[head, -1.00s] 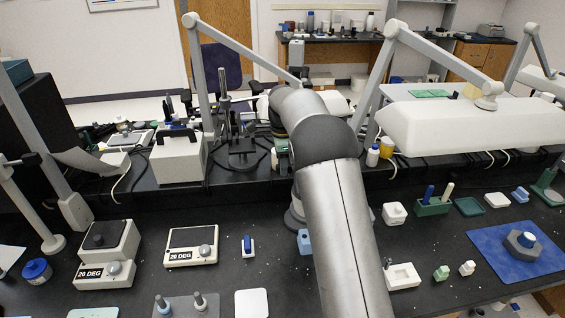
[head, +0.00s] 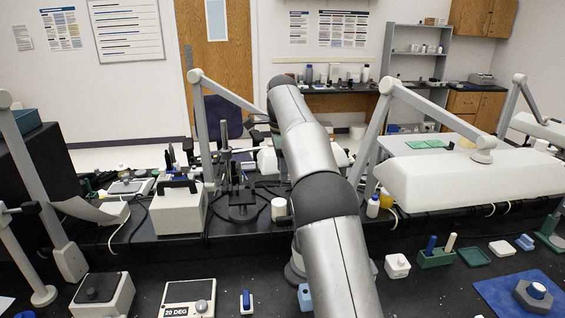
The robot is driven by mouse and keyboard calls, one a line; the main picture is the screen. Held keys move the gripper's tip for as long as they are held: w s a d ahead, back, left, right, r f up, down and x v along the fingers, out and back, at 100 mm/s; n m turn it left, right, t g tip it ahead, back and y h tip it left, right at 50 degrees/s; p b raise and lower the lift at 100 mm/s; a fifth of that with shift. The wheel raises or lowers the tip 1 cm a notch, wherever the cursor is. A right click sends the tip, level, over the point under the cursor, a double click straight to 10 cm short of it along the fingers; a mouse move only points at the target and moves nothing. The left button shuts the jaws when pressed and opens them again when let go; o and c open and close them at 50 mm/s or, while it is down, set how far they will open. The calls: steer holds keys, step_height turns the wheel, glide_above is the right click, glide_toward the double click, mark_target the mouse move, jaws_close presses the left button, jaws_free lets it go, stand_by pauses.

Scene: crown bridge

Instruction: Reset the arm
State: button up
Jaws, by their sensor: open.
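My arm (head: 307,140) rises from the bottom centre of the head view and reaches up and slightly left, over the back of the bench. It is silver with dark grey joint bands. Its far end points away from me, so my gripper is not visible and I cannot see what is near it. No held object shows.
A black bench (head: 140,258) carries a 20 DEG device (head: 188,300), a white box (head: 179,210), a black stand (head: 242,190) and a green holder (head: 436,258). A blue mat (head: 500,292) lies at right. Grey lamp arms and a white lamp head (head: 470,180) stand over the bench.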

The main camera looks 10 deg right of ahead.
steer(key=shift+r, duration=0.3)
steer(key=s+n, duration=0.3)
steer(key=s, duration=0.2)
steer(key=s+n, duration=0.2)
steer(key=s, duration=0.4)
steer(key=s+n, duration=0.3)
steer(key=s, duration=0.3)
steer(key=shift+d+f+n, duration=0.25)
steer(key=shift+d+n, duration=0.05)
steer(key=s+f+n, duration=0.5)
steer(key=s+f, duration=0.1)
steer(key=s, duration=0.6)
steer(key=s+a+f+n+t, duration=0.1)
steer(key=s+f+n, duration=0.4)
steer(key=s, duration=0.8)
step_height(320, 180, down, 2)
steer(key=shift+f, duration=0.15)
